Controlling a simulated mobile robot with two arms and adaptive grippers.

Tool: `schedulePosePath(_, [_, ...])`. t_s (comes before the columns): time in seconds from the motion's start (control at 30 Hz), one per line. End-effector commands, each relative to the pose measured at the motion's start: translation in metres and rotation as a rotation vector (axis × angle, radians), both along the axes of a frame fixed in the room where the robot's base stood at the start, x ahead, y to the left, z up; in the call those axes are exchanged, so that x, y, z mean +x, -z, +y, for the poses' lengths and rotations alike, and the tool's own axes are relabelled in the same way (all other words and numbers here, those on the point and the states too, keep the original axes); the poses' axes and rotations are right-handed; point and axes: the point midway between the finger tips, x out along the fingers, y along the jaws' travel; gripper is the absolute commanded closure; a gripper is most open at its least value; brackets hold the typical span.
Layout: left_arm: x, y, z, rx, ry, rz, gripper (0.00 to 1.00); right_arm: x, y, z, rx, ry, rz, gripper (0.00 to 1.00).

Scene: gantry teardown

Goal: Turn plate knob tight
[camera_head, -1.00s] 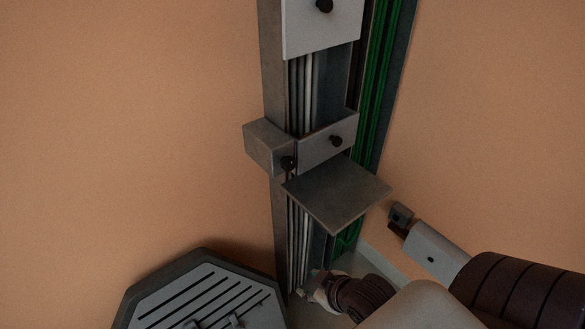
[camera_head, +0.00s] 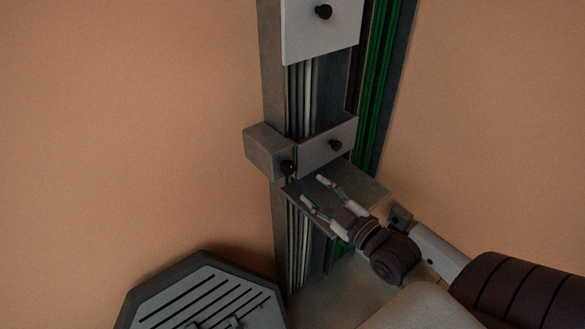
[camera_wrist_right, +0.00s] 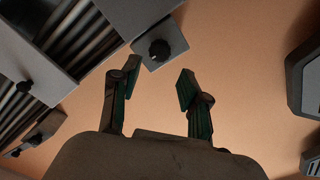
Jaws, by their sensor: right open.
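Three black knobs show on the upright gantry column in the head view. One knob (camera_head: 324,11) is on the upper pale plate (camera_head: 305,38), one knob (camera_head: 336,145) on the lower pale plate (camera_head: 314,158), and one knob (camera_head: 289,166) by the grey side block (camera_head: 265,151). I cannot tell for certain which is the plate knob. My right gripper (camera_head: 313,189) is open and empty over the flat grey shelf, just below and right of the side-block knob. In the right wrist view a knob (camera_wrist_right: 160,50) stands ahead of the open fingers, apart from them.
The flat grey shelf (camera_head: 374,191) juts from the column below the lower plate. A green strip (camera_head: 378,85) runs along the column's right side. A dark-rimmed octagonal slotted panel (camera_head: 196,292) is at the lower left.

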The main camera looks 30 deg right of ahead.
Motion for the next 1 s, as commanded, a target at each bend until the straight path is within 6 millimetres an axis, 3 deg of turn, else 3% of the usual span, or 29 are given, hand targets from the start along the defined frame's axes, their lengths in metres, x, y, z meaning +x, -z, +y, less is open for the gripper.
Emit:
schedulePosePath(0.2, [0.000,-0.014,0.000,-0.001,0.000,0.000,0.40,0.047,-0.004,0.004,0.002,0.000,-0.003,0.55])
schedulePosePath(0.4, [0.000,-0.020,-0.001,-0.001,0.001,0.000,0.40,0.077,-0.002,0.006,0.001,0.000,0.000,0.55])
schedulePosePath(0.6, [0.000,-0.022,-0.001,-0.001,0.000,0.000,0.40,0.090,-0.001,0.008,0.001,-0.002,0.001,0.55])
schedulePosePath(0.87, [0.000,-0.022,-0.002,-0.002,0.000,0.000,0.40,0.090,0.000,0.008,0.001,-0.001,0.002,0.55])
schedulePosePath(1.0, [0.000,-0.022,-0.002,-0.002,0.000,0.000,0.40,0.090,0.000,0.008,0.001,-0.002,0.001,0.76])
